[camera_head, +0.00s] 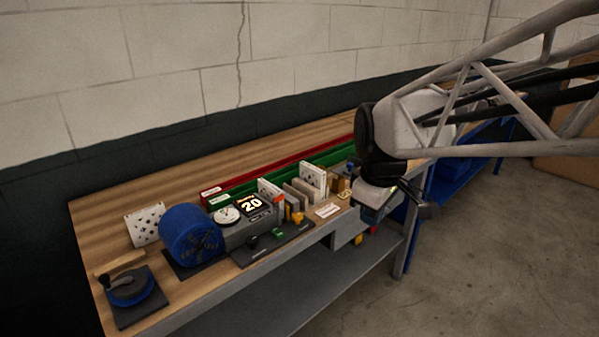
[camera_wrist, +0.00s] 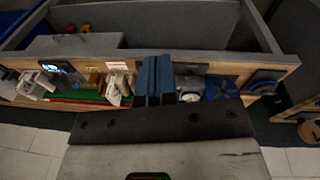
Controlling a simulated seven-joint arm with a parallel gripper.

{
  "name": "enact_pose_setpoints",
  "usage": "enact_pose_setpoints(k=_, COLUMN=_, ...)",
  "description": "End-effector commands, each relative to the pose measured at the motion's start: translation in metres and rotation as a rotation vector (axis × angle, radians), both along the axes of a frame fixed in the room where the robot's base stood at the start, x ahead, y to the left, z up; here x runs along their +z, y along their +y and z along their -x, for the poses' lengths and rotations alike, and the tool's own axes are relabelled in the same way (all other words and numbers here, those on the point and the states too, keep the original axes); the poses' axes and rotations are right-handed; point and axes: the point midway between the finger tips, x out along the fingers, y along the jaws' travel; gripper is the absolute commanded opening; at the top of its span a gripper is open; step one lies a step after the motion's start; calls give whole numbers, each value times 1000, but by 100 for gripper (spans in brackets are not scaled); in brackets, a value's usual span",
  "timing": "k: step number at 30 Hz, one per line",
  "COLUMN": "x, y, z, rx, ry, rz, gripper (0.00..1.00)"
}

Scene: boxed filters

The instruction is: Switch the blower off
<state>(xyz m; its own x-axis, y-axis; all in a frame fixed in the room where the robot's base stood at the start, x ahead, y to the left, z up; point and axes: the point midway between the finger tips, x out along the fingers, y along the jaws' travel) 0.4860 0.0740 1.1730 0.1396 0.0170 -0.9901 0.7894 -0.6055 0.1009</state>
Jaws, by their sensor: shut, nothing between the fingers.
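The blower (camera_head: 190,235) is a blue drum with a grilled face at the left front of the bench. It also shows in the wrist view (camera_wrist: 222,90), right of my fingers. A grey housing beside it carries a round gauge (camera_head: 227,215) and a lit display (camera_head: 252,204) reading 20. In front lies a dark control panel (camera_head: 262,252) with a black lever and a green switch (camera_head: 277,232); I cannot tell their positions. My gripper (camera_head: 378,212) hangs at the bench's right end, apart from the panel. Its blue fingers (camera_wrist: 155,68) are shut and empty, hiding part of the bench.
A hand-crank wheel (camera_head: 130,287) sits at the front left corner. White boxed filters (camera_head: 313,176) stand right of the display. Red (camera_head: 262,167) and green rails run behind. The wall is close behind the bench. Open floor (camera_head: 500,240) lies to the right.

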Motion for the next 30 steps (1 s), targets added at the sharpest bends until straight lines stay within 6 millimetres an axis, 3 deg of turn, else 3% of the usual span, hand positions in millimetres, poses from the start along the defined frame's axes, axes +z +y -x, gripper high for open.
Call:
enact_pose_setpoints(k=14, x=-9, y=59, z=-80, rx=444, ry=38, rz=50, gripper=0)
enact_pose_setpoints(k=30, x=-36, y=140, z=-160, rx=948, ry=75, rz=91, gripper=0)
